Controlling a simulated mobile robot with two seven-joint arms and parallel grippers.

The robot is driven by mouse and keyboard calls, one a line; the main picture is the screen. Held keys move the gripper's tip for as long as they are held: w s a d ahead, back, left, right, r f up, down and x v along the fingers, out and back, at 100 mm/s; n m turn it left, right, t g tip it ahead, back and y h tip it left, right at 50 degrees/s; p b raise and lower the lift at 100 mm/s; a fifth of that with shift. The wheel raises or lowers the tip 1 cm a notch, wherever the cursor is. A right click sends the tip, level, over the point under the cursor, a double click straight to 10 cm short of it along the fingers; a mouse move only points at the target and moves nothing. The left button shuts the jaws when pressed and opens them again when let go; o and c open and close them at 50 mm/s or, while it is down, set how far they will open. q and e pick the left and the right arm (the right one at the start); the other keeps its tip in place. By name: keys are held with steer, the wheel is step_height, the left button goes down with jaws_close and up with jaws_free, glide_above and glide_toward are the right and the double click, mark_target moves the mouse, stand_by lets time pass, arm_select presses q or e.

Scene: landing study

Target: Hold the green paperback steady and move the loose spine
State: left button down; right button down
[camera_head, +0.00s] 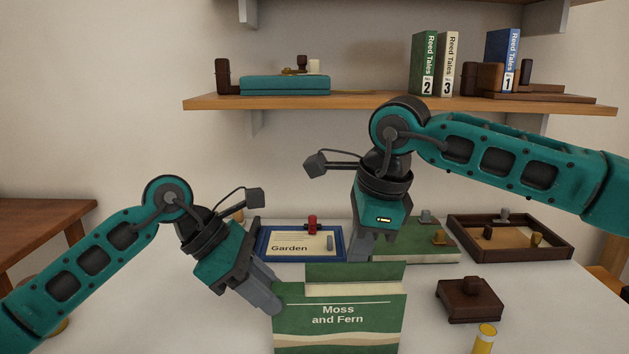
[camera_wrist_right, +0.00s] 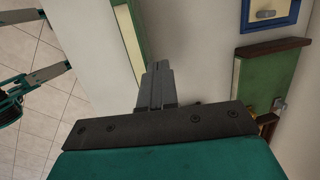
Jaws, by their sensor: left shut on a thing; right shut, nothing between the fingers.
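The green paperback (camera_head: 338,338), titled "Moss and Fern", stands upright at the bottom middle of the head view. A green panel (camera_head: 355,271) and a cream strip (camera_head: 350,289) show at its top; I cannot tell whether the panel is the loose spine. My left gripper (camera_head: 272,303) is shut on the paperback at its left edge. My right gripper (camera_head: 359,256) is shut and empty, behind the paperback's top in the head view. In the right wrist view its closed fingers (camera_wrist_right: 156,82) point toward a green-and-cream edge (camera_wrist_right: 130,45), probably the paperback.
A blue-framed "Garden" card (camera_head: 289,248) lies behind the left gripper. A flat green book (camera_head: 415,253) bears small objects beside the right gripper. Farther right are a brown tray (camera_head: 560,252), a dark brown block (camera_head: 470,300) and a yellow-topped cylinder (camera_head: 485,338). A shelf (camera_head: 380,104) runs above.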

steer(key=shift+s, duration=0.25)
steer(key=shift+s+f, duration=0.1)
steer(key=shift+s, duration=0.4)
steer(key=shift+s+f, duration=0.2)
steer(key=shift+s, duration=0.25)
